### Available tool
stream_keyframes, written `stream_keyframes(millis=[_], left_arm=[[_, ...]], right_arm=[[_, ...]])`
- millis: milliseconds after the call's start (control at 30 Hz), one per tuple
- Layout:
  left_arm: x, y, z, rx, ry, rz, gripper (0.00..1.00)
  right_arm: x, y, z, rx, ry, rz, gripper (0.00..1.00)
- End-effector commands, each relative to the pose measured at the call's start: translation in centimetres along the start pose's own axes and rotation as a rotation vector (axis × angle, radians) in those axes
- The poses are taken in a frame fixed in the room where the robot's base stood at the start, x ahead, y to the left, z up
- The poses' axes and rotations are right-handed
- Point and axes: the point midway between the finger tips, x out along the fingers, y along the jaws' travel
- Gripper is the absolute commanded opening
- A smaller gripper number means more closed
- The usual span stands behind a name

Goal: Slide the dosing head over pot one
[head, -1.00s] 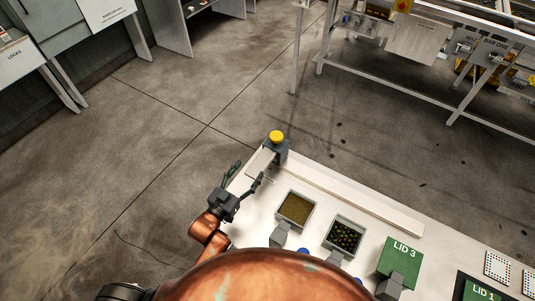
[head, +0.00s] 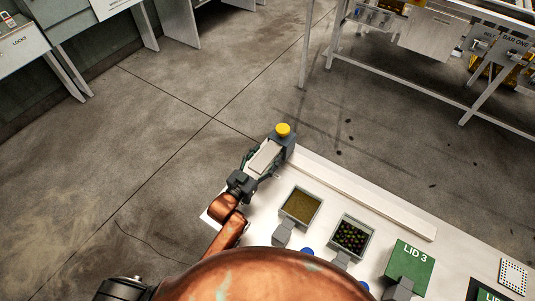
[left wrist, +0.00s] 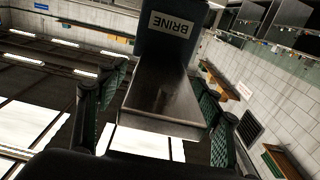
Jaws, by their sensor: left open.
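The dosing head (head: 284,143) is a dark grey block with a yellow round top at the far left corner of the white bench. A flat pale handle-like plate (head: 264,157) sticks out from it toward me. In the left wrist view its block bears the word BRINE (left wrist: 172,25), and the plate (left wrist: 165,95) lies between the fingers. My left gripper (head: 261,164) is open, one finger on each side of the plate; I cannot tell whether they touch it. I cannot tell which container is pot one. My right gripper is not in view.
On the white bench (head: 385,208) stand a tray of brown grains (head: 301,205), a tray of dark green and reddish pieces (head: 351,235) and a green LID 3 block (head: 409,266). A raised pale strip runs along the back edge. Blue round tops (head: 306,252) show near my body.

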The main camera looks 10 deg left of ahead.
Motion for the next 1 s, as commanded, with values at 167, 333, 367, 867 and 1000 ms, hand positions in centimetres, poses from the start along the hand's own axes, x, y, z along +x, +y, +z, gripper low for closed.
stream_keyframes(millis=[167, 333, 367, 867, 1000], left_arm=[[1.11, -0.01, 0.02, -0.001, -0.001, -0.001, 0.61], [1.17, -0.03, 0.04, -0.001, -0.001, -0.001, 0.61], [1.16, -0.03, 0.03, -0.001, -0.001, -0.001, 0.61], [1.12, -0.05, 0.02, -0.001, -0.001, -0.002, 0.31], [1.11, -0.05, 0.02, -0.001, -0.001, -0.002, 0.21]], right_arm=[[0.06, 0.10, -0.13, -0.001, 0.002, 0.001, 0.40], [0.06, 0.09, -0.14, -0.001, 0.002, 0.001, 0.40], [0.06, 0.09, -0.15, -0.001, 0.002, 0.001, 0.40], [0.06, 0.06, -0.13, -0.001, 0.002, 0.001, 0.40], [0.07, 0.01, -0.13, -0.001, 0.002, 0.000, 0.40]])
